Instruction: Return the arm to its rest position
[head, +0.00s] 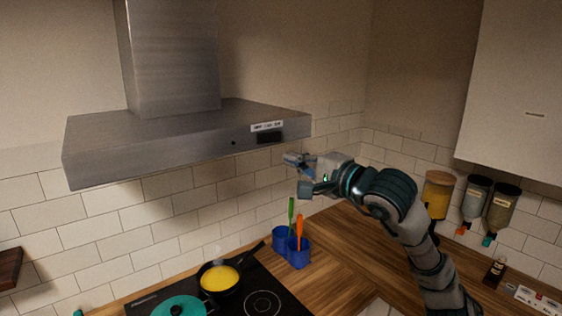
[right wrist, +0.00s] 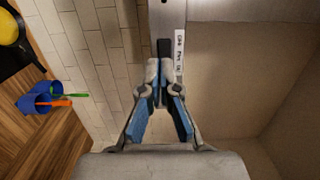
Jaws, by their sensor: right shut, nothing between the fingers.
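My right gripper (head: 296,173) is raised in the middle of the head view, in front of the tiled wall and just below the right end of the range hood (head: 180,145). Its arm reaches up from the lower right. In the right wrist view the gripper (right wrist: 160,66) is shut and empty, with its tips over the hood's dark control panel (right wrist: 164,48) in the picture; I cannot tell whether they touch it. In the head view the panel (head: 269,137) shows clear of the gripper. My left gripper is not in view.
Below the hood, a black pan (head: 208,289) with yellow food sits on the cooktop (head: 284,302). Blue cups (head: 299,258) with green and orange utensils stand beside it. Dispensers (head: 437,195) hang under a white cabinet (head: 515,90) at right. Bare wooden counter (head: 335,262) lies between.

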